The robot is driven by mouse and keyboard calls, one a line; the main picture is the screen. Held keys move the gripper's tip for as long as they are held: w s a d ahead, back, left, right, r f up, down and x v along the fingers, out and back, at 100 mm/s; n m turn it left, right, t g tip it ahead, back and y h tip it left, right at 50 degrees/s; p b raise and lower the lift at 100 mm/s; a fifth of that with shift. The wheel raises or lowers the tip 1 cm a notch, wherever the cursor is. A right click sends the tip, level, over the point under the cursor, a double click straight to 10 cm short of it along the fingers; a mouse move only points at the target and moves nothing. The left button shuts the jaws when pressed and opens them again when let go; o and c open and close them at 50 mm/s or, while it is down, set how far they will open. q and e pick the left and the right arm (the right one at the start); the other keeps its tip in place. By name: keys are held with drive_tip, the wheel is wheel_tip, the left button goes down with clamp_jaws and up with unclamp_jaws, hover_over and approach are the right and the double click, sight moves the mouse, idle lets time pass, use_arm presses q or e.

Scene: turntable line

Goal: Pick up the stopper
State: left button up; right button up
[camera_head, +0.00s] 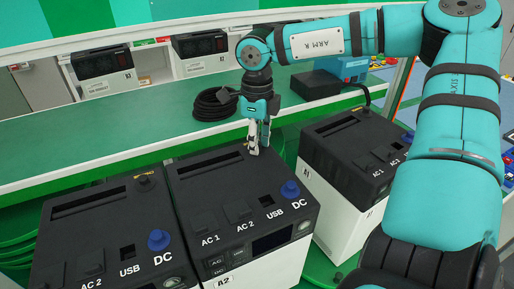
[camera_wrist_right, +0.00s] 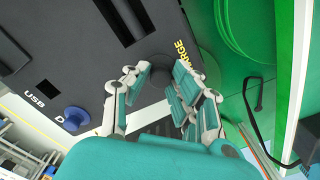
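My right gripper (camera_head: 258,148) points down at the back right corner of the middle black-topped power box (camera_head: 215,190), labelled A2. In the right wrist view its fingers (camera_wrist_right: 158,80) are apart beside the CHARGE label. A dark round piece (camera_wrist_right: 158,62), which looks like the black stopper, shows between and just beyond the fingertips; I cannot tell whether they touch it. In the head view the fingers hide it. A blue stopper (camera_head: 290,189) stands in the DC spot of this box and also shows in the right wrist view (camera_wrist_right: 75,118). My left gripper is not in view.
A left box (camera_head: 90,225) carries a black stopper (camera_head: 145,182) and a blue stopper (camera_head: 159,240). A right box (camera_head: 340,135) has a blue stopper (camera_head: 409,137). A coiled black cable (camera_head: 212,104) lies on the green bench (camera_head: 120,135) behind.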

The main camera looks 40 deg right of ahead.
drive_tip(key=c, duration=0.3)
